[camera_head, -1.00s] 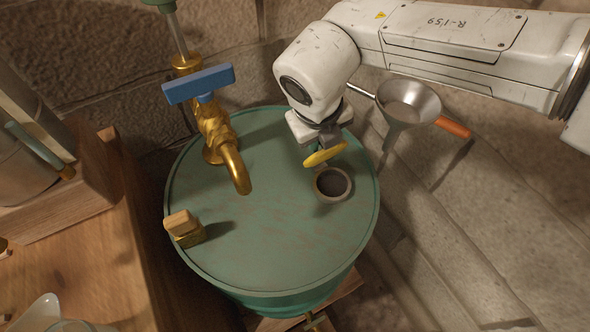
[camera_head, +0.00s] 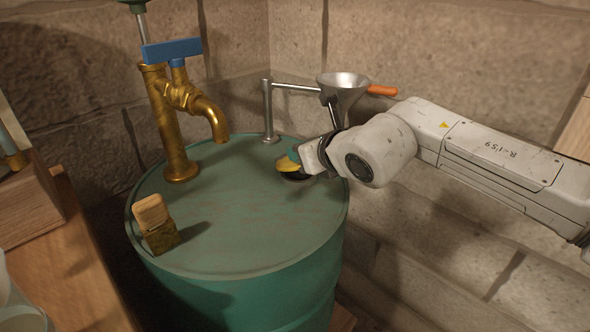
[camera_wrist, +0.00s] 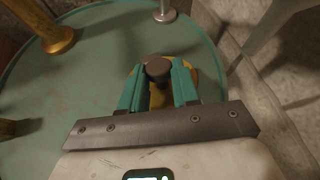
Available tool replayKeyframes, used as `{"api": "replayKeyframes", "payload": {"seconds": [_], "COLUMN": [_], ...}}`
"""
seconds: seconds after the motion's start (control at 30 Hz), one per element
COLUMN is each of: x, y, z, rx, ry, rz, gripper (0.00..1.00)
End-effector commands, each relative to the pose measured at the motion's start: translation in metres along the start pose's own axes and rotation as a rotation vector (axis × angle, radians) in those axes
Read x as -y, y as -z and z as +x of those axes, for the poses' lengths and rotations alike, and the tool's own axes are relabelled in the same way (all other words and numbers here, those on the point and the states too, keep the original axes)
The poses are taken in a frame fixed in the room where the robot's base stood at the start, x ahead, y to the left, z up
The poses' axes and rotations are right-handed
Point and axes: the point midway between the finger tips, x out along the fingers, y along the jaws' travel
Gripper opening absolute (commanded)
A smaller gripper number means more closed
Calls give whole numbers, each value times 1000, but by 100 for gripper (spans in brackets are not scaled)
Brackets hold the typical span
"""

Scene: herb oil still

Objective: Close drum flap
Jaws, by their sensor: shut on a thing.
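The green drum (camera_head: 222,225) stands below the brass tap, with its round top in view. The yellow flap (camera_head: 288,163) is at the opening on the right part of the drum top. It looks tilted, with a dark patch of the opening (camera_head: 296,177) showing under its edge. My gripper (camera_head: 298,160) is at the flap, shut on it. In the wrist view the teal fingers (camera_wrist: 158,80) flank a dark round piece (camera_wrist: 158,68), with the yellow flap (camera_wrist: 192,74) partly hidden behind them. The hinge is hidden.
The brass tap (camera_head: 172,125) with a blue handle stands at the drum's back left. A wood-topped block (camera_head: 156,222) sits at the front left. A metal funnel (camera_head: 342,90) with an orange handle is behind the gripper. Stone walls close off the back and right.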

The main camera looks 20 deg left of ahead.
Motion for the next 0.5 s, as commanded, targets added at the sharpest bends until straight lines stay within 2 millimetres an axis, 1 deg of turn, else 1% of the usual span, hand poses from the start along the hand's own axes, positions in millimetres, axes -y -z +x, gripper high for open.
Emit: {"api": "replayKeyframes", "payload": {"seconds": [0.03,0.1,0.3,0.5], "x": [1,2,2,2], "y": [12,17,27,32], "z": [4,4,3,2], "rx": [38,82,198,284], "ry": [-1,-2,-6,-10], "rz": [13,26,57,79], "gripper": [0,0,0,0]}}
